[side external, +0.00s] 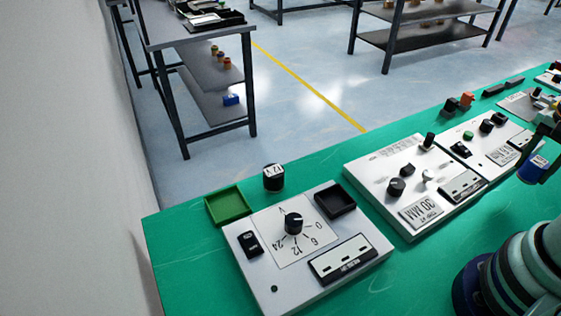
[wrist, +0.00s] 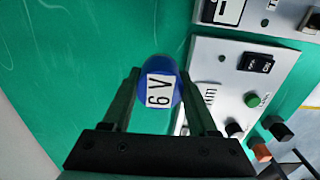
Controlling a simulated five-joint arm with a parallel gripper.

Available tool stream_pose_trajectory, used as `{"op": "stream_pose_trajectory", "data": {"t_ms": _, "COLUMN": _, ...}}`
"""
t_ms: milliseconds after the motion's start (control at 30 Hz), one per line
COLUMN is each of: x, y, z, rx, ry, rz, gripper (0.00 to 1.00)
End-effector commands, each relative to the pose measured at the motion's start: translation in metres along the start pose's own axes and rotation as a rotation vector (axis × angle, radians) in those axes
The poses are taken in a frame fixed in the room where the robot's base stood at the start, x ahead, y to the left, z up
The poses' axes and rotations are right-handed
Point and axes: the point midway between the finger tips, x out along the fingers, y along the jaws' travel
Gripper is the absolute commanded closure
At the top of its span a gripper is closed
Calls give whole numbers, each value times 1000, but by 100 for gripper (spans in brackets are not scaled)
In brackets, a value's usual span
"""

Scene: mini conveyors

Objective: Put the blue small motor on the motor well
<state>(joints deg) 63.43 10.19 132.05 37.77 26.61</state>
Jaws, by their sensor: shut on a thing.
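The blue small motor (side external: 532,170) is a short cylinder with a white label. It reads "6 V" in the wrist view (wrist: 160,88). My gripper (wrist: 160,76) is shut on it, one finger on each side. In the side view my gripper (side external: 543,148) is at the right edge, holding the motor near the panels at the right. A black square open well, which looks like the motor well (side external: 336,200), is set in the upper right of the left white panel (side external: 262,262). It appears empty, far to the left of my gripper.
A black 12 V cylinder (side external: 274,178) stands behind the left panel, beside a green square tray (side external: 229,206). A dial (side external: 293,223) rises from that panel. A middle panel (side external: 418,186) with knobs lies between my gripper and the well. Green bench surface is bare at the left front.

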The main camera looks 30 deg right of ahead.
Motion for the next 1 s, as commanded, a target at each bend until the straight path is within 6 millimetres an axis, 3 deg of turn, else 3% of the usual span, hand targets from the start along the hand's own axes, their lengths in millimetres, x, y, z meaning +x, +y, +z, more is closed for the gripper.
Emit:
{"op": "stream_pose_trajectory", "data": {"t_ms": 100, "x": 18, "y": 0, "z": 1, "rx": 0, "ry": -4, "rz": 2, "gripper": 100}}
{"op": "stream_pose_trajectory", "data": {"t_ms": 600, "x": 61, "y": 0, "z": 0, "rx": -1, "ry": -2, "rz": 1, "gripper": 100}}
{"op": "stream_pose_trajectory", "data": {"t_ms": 1000, "x": 66, "y": 0, "z": 0, "rx": -1, "ry": 1, "rz": 0, "gripper": 100}}
